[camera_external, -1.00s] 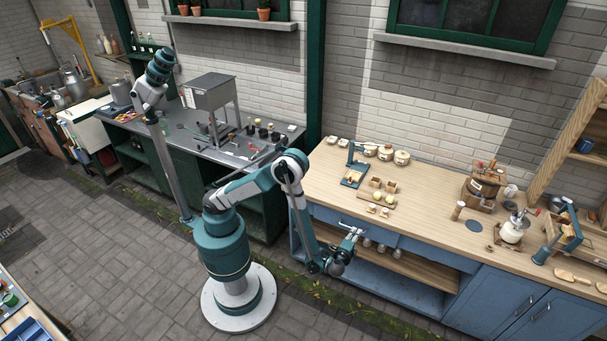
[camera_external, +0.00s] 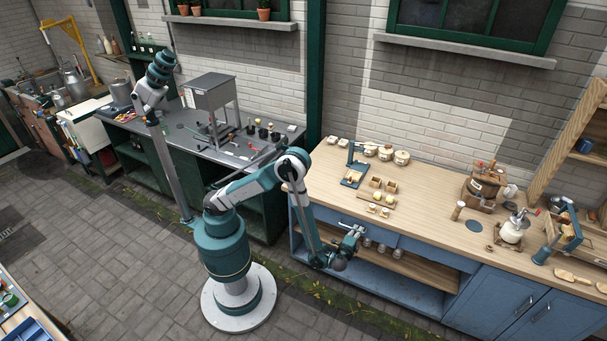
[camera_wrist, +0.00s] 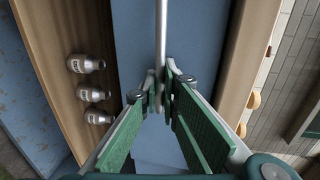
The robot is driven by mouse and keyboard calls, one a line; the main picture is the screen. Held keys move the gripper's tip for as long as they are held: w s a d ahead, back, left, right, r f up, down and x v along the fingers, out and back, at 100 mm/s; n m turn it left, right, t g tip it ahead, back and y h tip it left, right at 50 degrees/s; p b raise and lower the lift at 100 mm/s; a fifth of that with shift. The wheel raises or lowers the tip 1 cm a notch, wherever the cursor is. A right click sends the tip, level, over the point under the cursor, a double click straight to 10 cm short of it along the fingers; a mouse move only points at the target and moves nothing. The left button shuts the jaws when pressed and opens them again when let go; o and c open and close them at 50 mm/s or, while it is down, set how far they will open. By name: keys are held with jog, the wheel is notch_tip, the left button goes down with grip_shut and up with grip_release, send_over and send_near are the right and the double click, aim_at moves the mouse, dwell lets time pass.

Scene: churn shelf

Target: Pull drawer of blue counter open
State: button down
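The blue counter (camera_external: 420,252) stands at the right in the external view, with a row of blue drawers under its wooden top. My gripper (camera_external: 357,230) is at the left drawer's front. In the wrist view the pale blue drawer front (camera_wrist: 200,45) fills the middle, and its thin metal bar handle (camera_wrist: 161,35) runs up the picture. My gripper's green fingers (camera_wrist: 161,90) come together on both sides of the handle and appear shut on it. The drawer looks closed.
Several small jars (camera_wrist: 92,92) stand on the wooden shelf (camera_wrist: 65,40) below the drawer. The counter top (camera_external: 430,205) above carries a wooden churn (camera_external: 483,190) and small pots. A second, green counter (camera_external: 265,220) stands to the left. The paved floor in front is clear.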

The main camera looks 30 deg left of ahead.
jog(key=shift+s, duration=0.1)
jog(key=f+v, duration=0.3)
jog(key=v, duration=1.3)
jog(key=s+f+v, duration=0.1)
jog(key=f+v, duration=0.2)
jog(key=v, duration=1.3)
jog(key=shift+f, duration=0.35)
jog(key=shift+s, duration=0.15)
jog(key=c, duration=2.9)
grip_release()
jog(key=shift+o, duration=0.2)
jog(key=shift+s, duration=0.1)
jog(key=v, duration=0.7)
jog(key=shift+s+d, duration=0.1)
